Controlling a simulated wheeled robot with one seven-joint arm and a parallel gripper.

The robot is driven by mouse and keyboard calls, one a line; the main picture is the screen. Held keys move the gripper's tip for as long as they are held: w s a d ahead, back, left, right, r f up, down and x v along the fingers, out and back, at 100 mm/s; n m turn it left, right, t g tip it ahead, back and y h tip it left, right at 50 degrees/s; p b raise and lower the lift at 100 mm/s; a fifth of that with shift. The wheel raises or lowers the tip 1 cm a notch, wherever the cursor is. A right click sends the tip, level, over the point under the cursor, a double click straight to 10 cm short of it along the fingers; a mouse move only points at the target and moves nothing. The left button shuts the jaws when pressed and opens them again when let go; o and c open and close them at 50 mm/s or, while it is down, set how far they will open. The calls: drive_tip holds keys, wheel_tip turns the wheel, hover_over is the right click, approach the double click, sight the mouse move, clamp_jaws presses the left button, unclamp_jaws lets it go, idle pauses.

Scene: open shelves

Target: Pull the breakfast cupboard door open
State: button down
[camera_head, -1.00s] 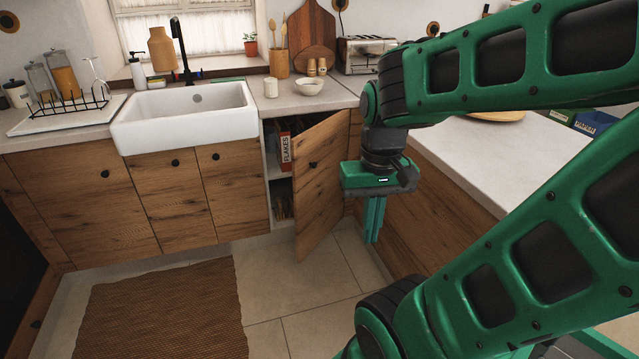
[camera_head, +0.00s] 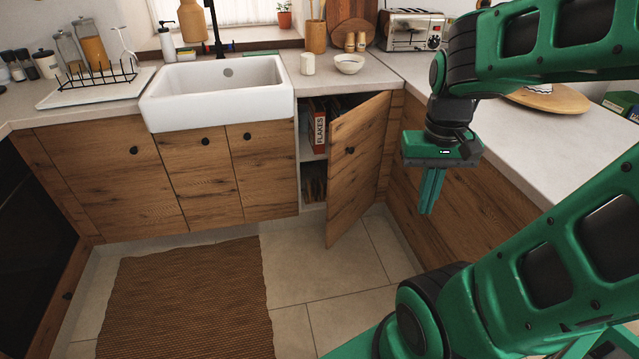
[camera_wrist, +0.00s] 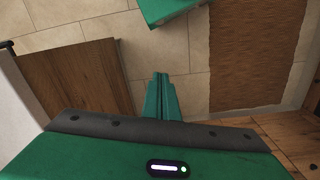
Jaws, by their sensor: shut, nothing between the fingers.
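The breakfast cupboard door (camera_head: 357,165) is a wooden door hinged on its right side, with a dark round knob. It stands well open, swung out toward me. Inside the cupboard a red and white FLAKES box (camera_head: 319,128) shows on the upper shelf. My gripper (camera_head: 429,212) hangs pointing down to the right of the door, apart from it, in front of the right-hand cabinets. Its fingers are closed together and empty. In the wrist view the fingers (camera_wrist: 161,92) point at the tiled floor, and a wooden panel (camera_wrist: 75,80) lies to their left.
A white sink (camera_head: 220,92) is set in the counter to the left. A bowl (camera_head: 349,64), a white cup and a toaster (camera_head: 412,31) stand on the counter. A brown woven rug (camera_head: 190,305) lies on the floor. Bare tiles (camera_head: 340,270) lie before the door.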

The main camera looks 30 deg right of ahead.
drive_tip(key=w+d+f+h, duration=0.2)
drive_tip(key=w+d+f, duration=0.2)
drive_tip(key=w, duration=0.5)
drive_tip(key=w+d+f+n+g+h, duration=0.1)
drive_tip(key=w+d+f+h, duration=0.25)
drive_tip(key=w, duration=0.55)
drive_tip(key=w+d+f+h, duration=0.2)
drive_tip(key=w+d+f, duration=0.2)
drive_tip(key=w, duration=0.5)
drive_tip(key=w+a+f+n+t+h, duration=0.1)
drive_tip(key=w+f+n+t+h, duration=0.3)
drive_tip(key=w+f, duration=0.7)
drive_tip(key=w+a+f+n+t+h, duration=0.2)
drive_tip(key=w+a+f+n+t, duration=0.75)
drive_tip(key=w+a+f, duration=0.3)
drive_tip(key=w+d, duration=0.2)
drive_tip(key=d, duration=0.7)
drive_tip(key=shift+w+f, duration=0.35)
drive_tip(key=shift+w, duration=0.05)
drive_tip(key=shift+g, duration=0.25)
